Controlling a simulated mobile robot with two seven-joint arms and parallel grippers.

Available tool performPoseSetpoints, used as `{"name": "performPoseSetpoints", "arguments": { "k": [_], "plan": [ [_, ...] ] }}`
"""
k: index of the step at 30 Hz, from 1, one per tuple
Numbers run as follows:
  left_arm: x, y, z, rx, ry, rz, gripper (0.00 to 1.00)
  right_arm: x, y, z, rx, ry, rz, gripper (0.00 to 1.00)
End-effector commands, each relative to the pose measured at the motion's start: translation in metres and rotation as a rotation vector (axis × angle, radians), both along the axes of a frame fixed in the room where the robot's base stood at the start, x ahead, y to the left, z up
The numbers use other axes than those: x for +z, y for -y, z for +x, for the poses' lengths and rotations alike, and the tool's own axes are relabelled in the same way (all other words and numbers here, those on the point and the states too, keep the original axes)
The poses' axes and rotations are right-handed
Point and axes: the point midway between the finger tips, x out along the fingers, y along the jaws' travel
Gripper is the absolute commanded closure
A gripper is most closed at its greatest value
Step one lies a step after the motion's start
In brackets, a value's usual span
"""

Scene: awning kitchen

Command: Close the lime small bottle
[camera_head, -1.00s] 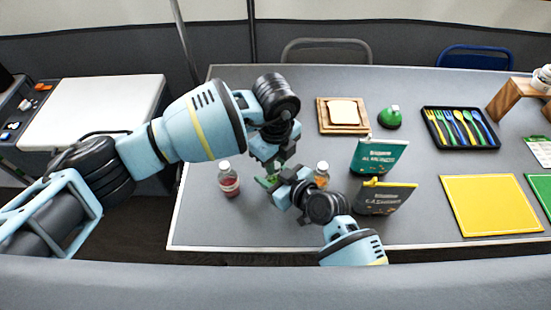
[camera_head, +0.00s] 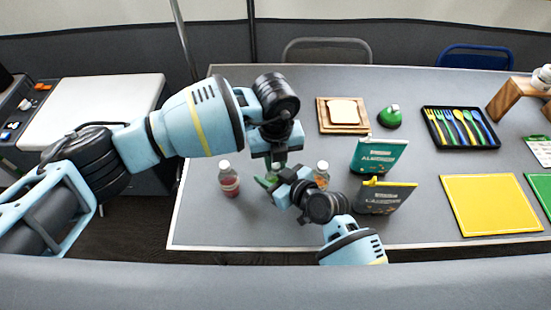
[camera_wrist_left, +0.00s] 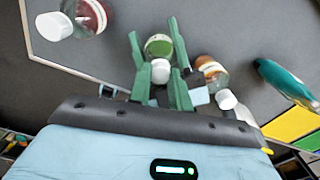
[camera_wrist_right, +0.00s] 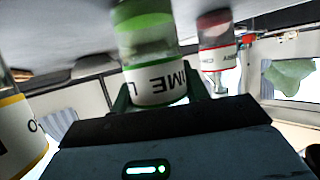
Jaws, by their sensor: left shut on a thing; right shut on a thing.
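The lime small bottle has green contents and a white label. In the right wrist view the bottle (camera_wrist_right: 155,80) sits upside down in the picture between the fingers of my right gripper (camera_wrist_right: 160,98), which is shut on it. In the left wrist view the green bottle (camera_wrist_left: 158,45) is just beyond a white cap (camera_wrist_left: 160,70). My left gripper (camera_wrist_left: 160,75) is shut on that cap. I cannot tell whether cap and bottle touch. In the head view my left gripper (camera_head: 276,164) is above my right gripper (camera_head: 276,187), and both largely hide the bottle.
A red bottle (camera_head: 229,182) stands left of the grippers and an orange bottle (camera_head: 322,176) right of them, both white-capped. Teal (camera_head: 380,155) and dark (camera_head: 385,198) packages stand further right. A bread board (camera_head: 343,128) lies behind. The table's front left is clear.

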Motion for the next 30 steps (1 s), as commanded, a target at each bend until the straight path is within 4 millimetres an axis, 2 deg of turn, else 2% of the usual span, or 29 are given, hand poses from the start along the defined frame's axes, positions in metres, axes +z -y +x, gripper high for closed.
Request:
{"name": "performPoseSetpoints", "arguments": {
  "k": [8, 9, 13, 23, 30],
  "plan": [
    [0.000, -0.001, 0.000, -0.003, 0.000, 0.001, 1.00, -0.001, 0.000, 0.000, 0.000, -0.001, -0.001, 1.00],
    [0.000, 0.000, 0.000, -0.003, 0.000, 0.001, 0.75, -0.001, 0.000, 0.000, 0.000, -0.001, -0.001, 1.00],
    [0.000, 0.000, 0.000, -0.003, 0.000, 0.001, 0.58, -0.001, 0.000, 0.000, 0.000, -0.001, -0.001, 1.00],
    [0.004, 0.001, 0.000, -0.004, 0.000, -0.002, 0.58, -0.001, 0.000, 0.000, 0.001, -0.001, 0.000, 1.00],
    [0.030, 0.001, 0.000, -0.005, 0.002, -0.003, 0.58, -0.001, 0.000, 0.000, 0.001, -0.002, -0.001, 1.00]
  ]
}}
